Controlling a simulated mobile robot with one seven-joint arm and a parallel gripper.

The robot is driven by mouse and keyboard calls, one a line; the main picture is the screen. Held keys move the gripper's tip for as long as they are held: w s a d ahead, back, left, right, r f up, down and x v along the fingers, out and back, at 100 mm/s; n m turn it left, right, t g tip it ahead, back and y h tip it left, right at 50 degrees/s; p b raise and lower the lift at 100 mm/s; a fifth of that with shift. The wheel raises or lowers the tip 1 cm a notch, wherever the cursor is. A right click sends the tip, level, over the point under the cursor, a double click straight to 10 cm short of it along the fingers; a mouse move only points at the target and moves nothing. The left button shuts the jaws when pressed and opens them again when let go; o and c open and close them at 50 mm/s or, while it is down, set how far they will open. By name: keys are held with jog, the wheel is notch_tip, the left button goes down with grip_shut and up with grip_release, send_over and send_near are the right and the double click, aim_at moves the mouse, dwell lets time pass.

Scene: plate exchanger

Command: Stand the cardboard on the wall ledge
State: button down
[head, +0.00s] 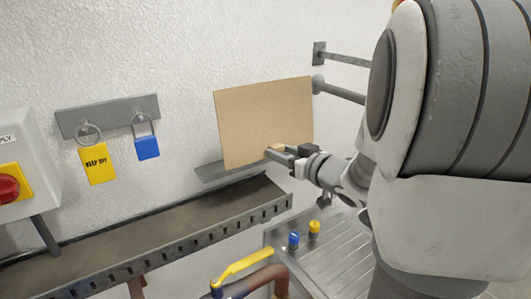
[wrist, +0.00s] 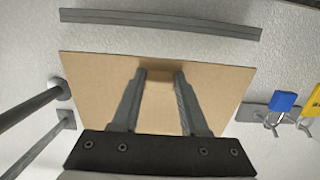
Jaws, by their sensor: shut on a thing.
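The cardboard (head: 262,115) is a flat tan panel, held roughly upright and slightly tilted in front of the white wall. My gripper (head: 279,152) is shut on a small tan block on its face, near its lower edge. The wrist view shows the block between both fingertips (wrist: 160,77) and the cardboard (wrist: 105,80) behind them. The wall ledge (head: 212,173) is a narrow grey shelf below the cardboard, partly hidden by it. In the wrist view the ledge (wrist: 160,23) lies beyond the cardboard's edge, with a strip of wall showing between them.
A grey rack (head: 101,115) at left holds a yellow tag (head: 97,164) and a blue padlock (head: 147,148). A slotted tray (head: 160,232) runs below the ledge. Two grey bars (head: 345,92) stick out at right. A ribbed metal surface (head: 345,262) lies below my arm.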

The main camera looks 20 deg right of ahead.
jog(key=w+a+f+b, duration=0.1)
jog(key=w+f+b, duration=0.3)
jog(key=w, duration=0.4)
jog(key=shift+a, duration=0.35)
dwell(0.6)
jog(key=shift+f, duration=0.3)
dwell(0.7)
jog(key=shift+c, duration=1.7)
grip_release()
jog(key=shift+s, duration=0.1)
jog(key=v, duration=1.7)
jog(key=shift+b, duration=0.4)
jog(key=shift+d+r, duration=0.15)
jog(key=shift+r, duration=0.05)
